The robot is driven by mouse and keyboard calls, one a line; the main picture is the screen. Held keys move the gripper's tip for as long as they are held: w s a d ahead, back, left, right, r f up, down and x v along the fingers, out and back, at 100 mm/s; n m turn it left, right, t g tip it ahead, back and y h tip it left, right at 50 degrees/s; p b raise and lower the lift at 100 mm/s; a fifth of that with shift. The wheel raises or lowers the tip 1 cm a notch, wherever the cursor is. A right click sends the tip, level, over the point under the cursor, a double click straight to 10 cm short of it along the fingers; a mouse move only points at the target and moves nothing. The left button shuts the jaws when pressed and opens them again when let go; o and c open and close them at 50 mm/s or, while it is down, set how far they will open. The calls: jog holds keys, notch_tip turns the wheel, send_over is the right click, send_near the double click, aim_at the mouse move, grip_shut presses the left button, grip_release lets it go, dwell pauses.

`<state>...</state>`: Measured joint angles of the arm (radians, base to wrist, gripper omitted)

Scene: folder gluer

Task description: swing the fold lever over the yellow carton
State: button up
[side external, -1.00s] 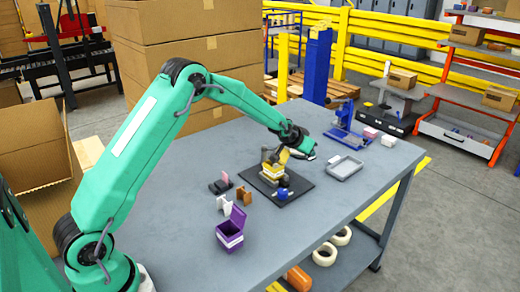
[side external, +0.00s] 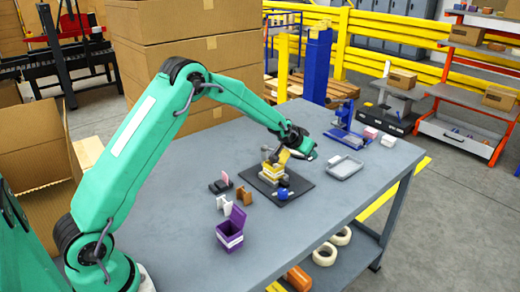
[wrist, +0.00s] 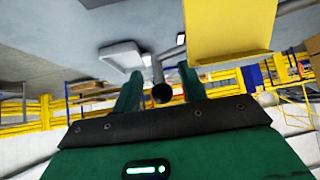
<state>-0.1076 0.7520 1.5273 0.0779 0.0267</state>
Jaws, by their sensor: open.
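The yellow carton (side external: 271,171) stands on a black base plate (side external: 302,190) on the grey table. A blue knob-like part (side external: 283,194) sits at its near side. In the wrist view a yellow panel (wrist: 230,30), seemingly the carton's, fills the upper right. My gripper (wrist: 160,92) is open, with two green fingers apart. A grey rod with a dark round end (wrist: 162,93), seemingly the fold lever, shows between the fingers; contact cannot be told.
A grey tray (side external: 345,168) lies right of the plate. A blue device (side external: 345,125) and small pink and white blocks (side external: 371,133) stand behind it. A purple open box (side external: 231,228) and small brown and white pieces (side external: 243,195) are nearer. The table's right front is clear.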

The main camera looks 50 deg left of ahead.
jog(key=shift+s+r, duration=0.1)
jog(key=v, duration=0.7)
dwell(1.0)
jog(key=shift+s+r, duration=0.25)
